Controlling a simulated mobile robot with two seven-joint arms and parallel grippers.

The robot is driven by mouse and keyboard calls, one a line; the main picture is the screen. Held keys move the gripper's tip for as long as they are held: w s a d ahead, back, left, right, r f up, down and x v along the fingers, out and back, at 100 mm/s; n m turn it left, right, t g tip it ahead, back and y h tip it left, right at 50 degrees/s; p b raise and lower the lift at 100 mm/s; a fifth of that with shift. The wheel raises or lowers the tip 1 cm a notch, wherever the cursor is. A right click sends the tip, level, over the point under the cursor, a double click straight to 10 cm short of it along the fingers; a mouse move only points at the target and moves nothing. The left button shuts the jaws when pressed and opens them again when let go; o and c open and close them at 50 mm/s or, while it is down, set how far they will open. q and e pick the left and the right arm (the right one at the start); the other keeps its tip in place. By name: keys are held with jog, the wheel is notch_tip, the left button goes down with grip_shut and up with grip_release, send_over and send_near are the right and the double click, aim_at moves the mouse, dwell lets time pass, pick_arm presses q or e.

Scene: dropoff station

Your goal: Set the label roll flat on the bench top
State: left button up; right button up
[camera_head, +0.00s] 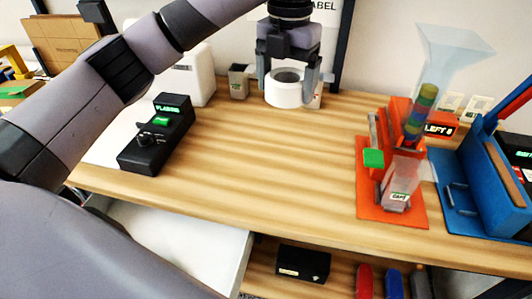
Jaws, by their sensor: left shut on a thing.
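The label roll (284,96) is a white ring with a grey hollow core, near the back of the wooden bench top (270,150). Its hole faces up, so it looks level. My left gripper (288,84) comes down from above with a finger on each side of the roll and is shut on it. I cannot tell whether the roll's underside touches the wood or is slightly above it. My right gripper is out of view.
A small grey cup (238,82) stands left of the roll. A black device (156,140) sits at the left, an orange dispenser (372,190) and a blue fixture (462,190) at the right. The middle of the bench is clear. A lower shelf holds a black box (303,264).

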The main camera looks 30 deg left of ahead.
aim_at(281, 171)
pick_arm(q)
notch_tip(281, 171, down, 20)
jog(key=shift+r, duration=0.1)
dwell(0.4)
jog(key=o, duration=0.9)
notch_tip(281, 171, up, 12)
jog(key=shift+b, duration=0.35)
jog(key=shift+s, duration=0.1)
